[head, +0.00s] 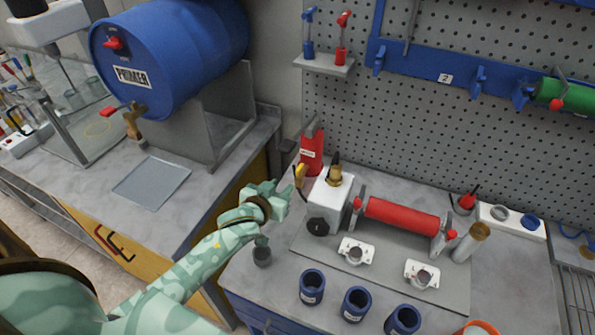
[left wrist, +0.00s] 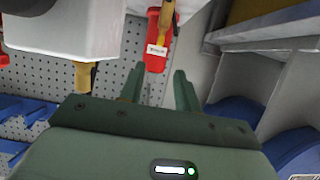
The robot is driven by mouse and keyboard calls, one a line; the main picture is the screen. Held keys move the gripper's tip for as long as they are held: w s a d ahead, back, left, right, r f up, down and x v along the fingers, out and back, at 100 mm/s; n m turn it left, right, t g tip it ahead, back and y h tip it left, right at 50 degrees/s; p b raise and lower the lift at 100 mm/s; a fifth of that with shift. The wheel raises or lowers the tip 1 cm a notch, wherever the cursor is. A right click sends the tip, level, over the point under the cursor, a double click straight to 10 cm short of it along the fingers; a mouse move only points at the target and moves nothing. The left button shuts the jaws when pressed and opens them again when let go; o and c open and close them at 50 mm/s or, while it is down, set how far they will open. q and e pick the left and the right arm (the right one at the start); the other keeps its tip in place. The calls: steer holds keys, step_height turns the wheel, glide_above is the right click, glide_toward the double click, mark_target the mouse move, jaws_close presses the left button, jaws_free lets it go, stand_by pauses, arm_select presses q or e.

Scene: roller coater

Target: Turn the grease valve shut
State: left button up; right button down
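A small yellow lever (head: 300,174), which looks like the grease valve handle, sits at the left side of the white block (head: 331,192) of the roller coater. It also shows in the left wrist view (left wrist: 163,22), in front of a red body with a label (left wrist: 155,56). A brass fitting (head: 335,175) stands on top of the block. My left gripper (head: 284,190) is just left of the lever. Its two fingers (left wrist: 158,80) are apart with nothing between them, and the lever lies beyond their tips. My right gripper is out of view.
A red container (head: 312,153) stands behind the lever. The red roller (head: 402,216) is to the right. A blue drum (head: 172,50) lies on a stand at left.

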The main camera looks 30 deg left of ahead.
mark_target(297, 171)
arm_select(q)
steer(key=b+x, duration=0.2)
steer(key=x, duration=1)
steer(key=shift+f+b, duration=0.1)
steer(key=shift+b, duration=0.3)
steer(key=shift+c, duration=0.3)
jaws_close()
